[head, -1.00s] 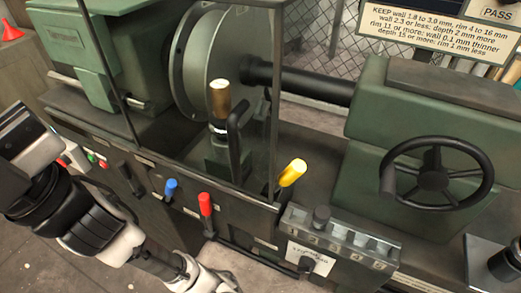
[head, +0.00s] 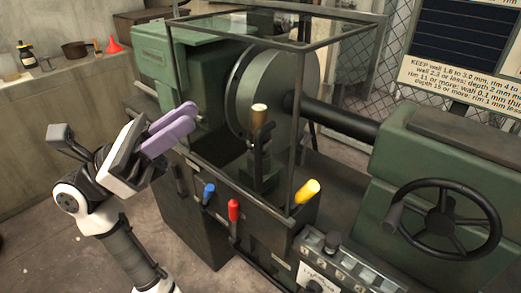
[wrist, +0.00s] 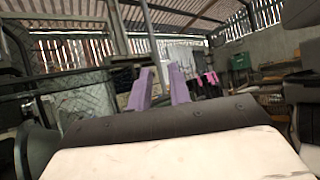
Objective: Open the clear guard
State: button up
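The clear guard (head: 297,120) is a see-through box with a dark frame, standing over the lathe's front and the round chuck (head: 300,85). It appears closed.
Blue (head: 208,193), red (head: 233,210) and yellow (head: 307,191) levers stand out along the lathe front. A handwheel (head: 445,220) is at the right. A bench (head: 75,75) with small items is at the back left. The floor at lower left is clear.

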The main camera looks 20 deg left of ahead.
jog(key=w+a+f+n+y, duration=0.2)
jog(key=a+f+y, duration=0.15)
jog(key=f, duration=0.25)
jog(key=w+a+f+n+y, duration=0.2)
jog(key=f+y, duration=0.2)
jog(key=f, duration=0.1)
jog(key=p, duration=0.4)
send_over(259, 185)
jog(key=shift+w+a+f+t, duration=0.2)
jog(key=shift+w+t, duration=0.1)
jog(key=shift+w, duration=0.1)
jog(key=shift+c, duration=0.3)
grip_shut()
